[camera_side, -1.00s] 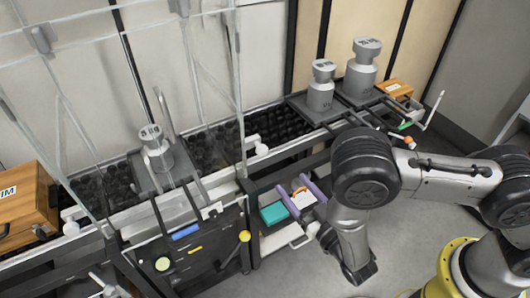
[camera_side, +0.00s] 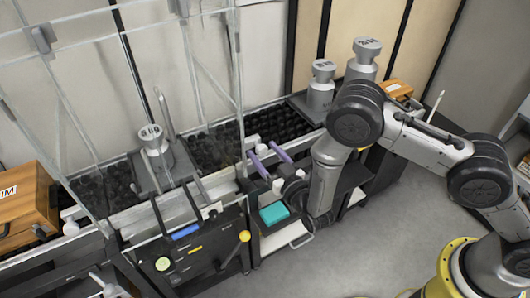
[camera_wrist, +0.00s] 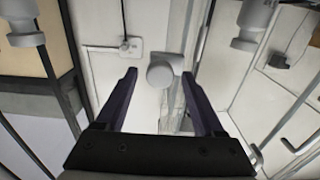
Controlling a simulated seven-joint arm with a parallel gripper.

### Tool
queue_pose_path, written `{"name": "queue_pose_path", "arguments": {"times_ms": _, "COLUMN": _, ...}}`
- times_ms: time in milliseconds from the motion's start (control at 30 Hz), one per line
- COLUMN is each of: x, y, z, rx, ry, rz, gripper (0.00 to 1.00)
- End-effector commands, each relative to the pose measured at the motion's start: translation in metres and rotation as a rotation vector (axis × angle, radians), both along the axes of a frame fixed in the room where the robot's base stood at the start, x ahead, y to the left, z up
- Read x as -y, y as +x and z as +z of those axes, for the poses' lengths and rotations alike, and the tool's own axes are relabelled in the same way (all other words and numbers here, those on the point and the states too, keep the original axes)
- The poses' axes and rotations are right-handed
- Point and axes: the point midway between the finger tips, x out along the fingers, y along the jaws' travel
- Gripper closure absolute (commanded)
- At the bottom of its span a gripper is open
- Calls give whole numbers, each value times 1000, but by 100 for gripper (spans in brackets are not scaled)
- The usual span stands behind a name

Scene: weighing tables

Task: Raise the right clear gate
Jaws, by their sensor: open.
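The right clear gate (camera_side: 213,75) is a tall transparent panel at the right end of the glass enclosure in the side view; its lower edge is near the conveyor. A pale knob (camera_side: 253,141) sits at its lower right edge. My gripper (camera_side: 261,150), with two purple fingers, is open in front of this knob. In the wrist view, the round end of the knob (camera_wrist: 160,73) shows between the two fingertips of my gripper (camera_wrist: 160,76), with a gap on each side. I cannot tell how deep between the fingers it sits.
A grey weight (camera_side: 155,147) stands inside the enclosure. Two more weights (camera_side: 321,88) (camera_side: 363,62) stand on the right platform. A black roller conveyor (camera_side: 275,122) runs behind the gripper. A teal block (camera_side: 274,213) lies below, and a wooden box (camera_side: 22,200) stands at left.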

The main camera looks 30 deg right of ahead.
Motion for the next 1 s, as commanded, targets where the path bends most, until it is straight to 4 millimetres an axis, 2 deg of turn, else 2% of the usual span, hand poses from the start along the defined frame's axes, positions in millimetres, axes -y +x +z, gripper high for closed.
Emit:
{"name": "queue_pose_path", "arguments": {"times_ms": 300, "x": 0, "y": 3, "z": 0, "rx": 0, "ry": 0, "rz": 0, "gripper": 30}}
{"name": "queue_pose_path", "arguments": {"times_ms": 367, "x": 0, "y": 3, "z": 0, "rx": 0, "ry": 0, "rz": 0, "gripper": 39}}
{"name": "queue_pose_path", "arguments": {"times_ms": 700, "x": 0, "y": 3, "z": 0, "rx": 0, "ry": 0, "rz": 0, "gripper": 100}}
{"name": "queue_pose_path", "arguments": {"times_ms": 1000, "x": 0, "y": 2, "z": 0, "rx": 0, "ry": 0, "rz": -1, "gripper": 100}}
